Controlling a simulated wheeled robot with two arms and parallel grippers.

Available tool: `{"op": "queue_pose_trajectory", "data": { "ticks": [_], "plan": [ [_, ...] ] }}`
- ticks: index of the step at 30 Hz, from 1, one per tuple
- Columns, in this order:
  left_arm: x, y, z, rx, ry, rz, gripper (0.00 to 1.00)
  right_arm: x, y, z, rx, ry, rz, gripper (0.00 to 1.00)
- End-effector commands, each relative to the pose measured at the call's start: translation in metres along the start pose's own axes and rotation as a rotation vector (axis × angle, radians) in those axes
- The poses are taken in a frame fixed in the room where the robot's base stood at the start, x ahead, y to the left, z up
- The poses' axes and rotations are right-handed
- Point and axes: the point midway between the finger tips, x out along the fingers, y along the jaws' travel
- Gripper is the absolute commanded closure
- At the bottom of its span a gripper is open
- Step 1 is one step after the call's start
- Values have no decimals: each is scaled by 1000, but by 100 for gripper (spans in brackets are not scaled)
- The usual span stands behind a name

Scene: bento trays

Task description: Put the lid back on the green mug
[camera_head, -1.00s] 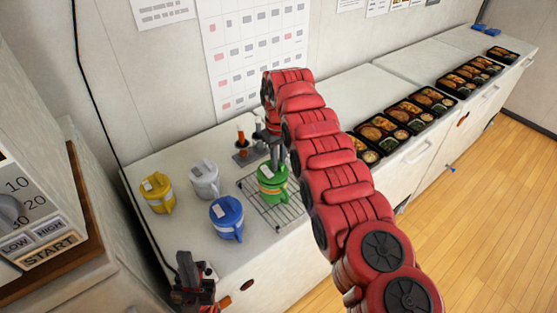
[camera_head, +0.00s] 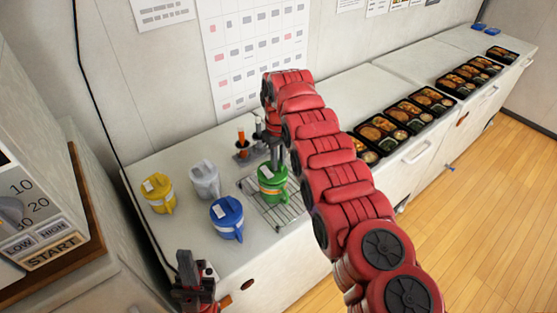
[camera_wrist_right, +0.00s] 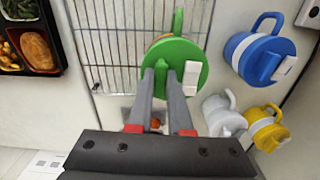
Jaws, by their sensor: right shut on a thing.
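The green mug (camera_head: 274,190) with an orange band stands on a wire rack, partly behind its green lid in the right wrist view. The green lid (camera_wrist_right: 178,52) is at the mug's mouth; I cannot tell whether it is fully seated. My right gripper (camera_wrist_right: 172,72) is shut on the lid's raised grip, reaching down from above; it also shows in the head view (camera_head: 277,160). My left gripper (camera_head: 197,285) is at the bottom left of the head view, away from the mug, and its jaws are not clear.
Blue (camera_head: 226,218), white (camera_head: 205,179) and yellow (camera_head: 158,192) lidded mugs stand left of the wire rack (camera_head: 290,213). A small stand with orange-topped parts (camera_head: 241,140) is behind. Bento trays (camera_head: 380,130) line the counter to the right.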

Motion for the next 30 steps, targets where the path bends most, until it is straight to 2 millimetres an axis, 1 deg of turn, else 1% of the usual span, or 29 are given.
{"op": "queue_pose_trajectory", "data": {
  "ticks": [11, 21, 30],
  "plan": [
    [0, 0, 0, 0, 0, 0, 100, 0, 0, 0, 0, 1, 0, 100],
    [-6, 0, 1, 0, 0, 0, 100, 4, 0, 0, 0, 2, 1, 100],
    [-6, 0, 1, 0, 0, 0, 100, 3, 0, 0, 0, 1, 0, 100]
  ]
}}
